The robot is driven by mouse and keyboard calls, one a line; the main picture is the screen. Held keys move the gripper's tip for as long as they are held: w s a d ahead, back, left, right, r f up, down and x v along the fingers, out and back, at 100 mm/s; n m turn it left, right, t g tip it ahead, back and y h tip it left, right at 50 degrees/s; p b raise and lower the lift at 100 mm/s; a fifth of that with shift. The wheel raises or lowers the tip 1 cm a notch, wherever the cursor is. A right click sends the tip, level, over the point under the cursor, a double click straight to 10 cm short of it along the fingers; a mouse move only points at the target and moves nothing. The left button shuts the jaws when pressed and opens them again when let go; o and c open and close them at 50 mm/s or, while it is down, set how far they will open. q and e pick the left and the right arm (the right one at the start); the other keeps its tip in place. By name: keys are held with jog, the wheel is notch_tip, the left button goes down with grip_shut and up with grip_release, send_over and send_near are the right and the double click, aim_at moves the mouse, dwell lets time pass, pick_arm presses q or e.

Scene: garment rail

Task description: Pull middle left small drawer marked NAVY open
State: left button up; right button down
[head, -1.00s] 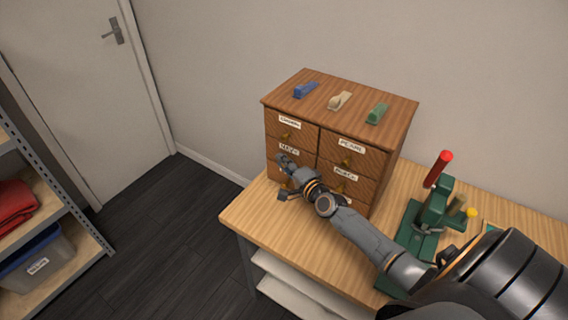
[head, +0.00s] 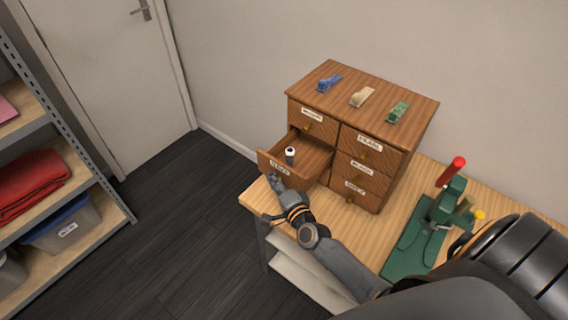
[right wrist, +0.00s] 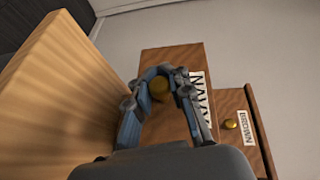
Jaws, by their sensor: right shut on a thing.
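The small wooden drawer marked NAVY (head: 268,163), middle left in the cabinet (head: 413,104), is pulled well out. Its inside shows, with a small white-topped dark item (head: 290,158) standing in it. My right gripper (head: 274,183) is at the drawer's front, shut on its round brass knob. The right wrist view shows the knob (right wrist: 158,86) between the fingers of the right gripper (right wrist: 162,76), with the NAVY label (right wrist: 203,98) beside them, partly covered by a finger. My left gripper is not in view.
Blue (head: 329,82), cream (head: 362,96) and green (head: 398,112) items lie on the cabinet. A green press with a red handle (head: 450,171) stands at the right of the workbench (head: 361,239). Shelving (head: 95,170) is at the left, with clear floor between.

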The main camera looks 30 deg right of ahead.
jog(key=shift+s+d+f, duration=0.1)
jog(key=shift+s+f, duration=0.05)
jog(key=shift+s, duration=0.05)
jog(key=c, duration=1.4)
grip_release()
jog(key=shift+c, duration=0.2)
jog(key=shift+o, duration=1.1)
jog(key=shift+s+d+r, duration=0.15)
jog(key=shift+s+r, duration=0.05)
jog(key=shift+s, duration=0.35)
jog(key=s+r, duration=0.1)
jog(key=s, duration=1)
jog(key=shift+s+r, duration=0.15)
